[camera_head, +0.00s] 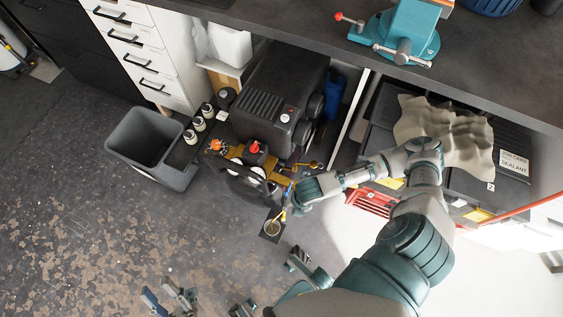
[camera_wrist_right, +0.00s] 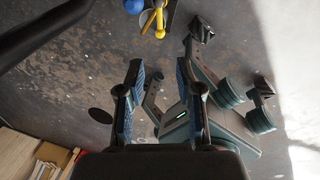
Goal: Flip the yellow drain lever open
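A small yellow lever (camera_head: 284,213) shows in the head view just above a small cup (camera_head: 272,228) on a dark square pad, in front of the black compressor (camera_head: 283,85). In the right wrist view the yellow lever (camera_wrist_right: 160,20) is at the top edge, beyond the fingertips and apart from them. My right gripper (camera_head: 289,198) is beside the lever in the head view, its fingers partly hidden by the wrist. In the wrist view the right gripper (camera_wrist_right: 163,75) has its fingers spread with nothing between them. My left gripper (camera_head: 168,295) is open and empty, low over the floor.
A grey bin (camera_head: 150,140) and several small bottles stand left of the compressor. The workbench (camera_head: 470,55) with a teal vise (camera_head: 405,30) overhangs above. A crate draped with a beige cloth (camera_head: 440,130) is at the right. Open floor lies in front.

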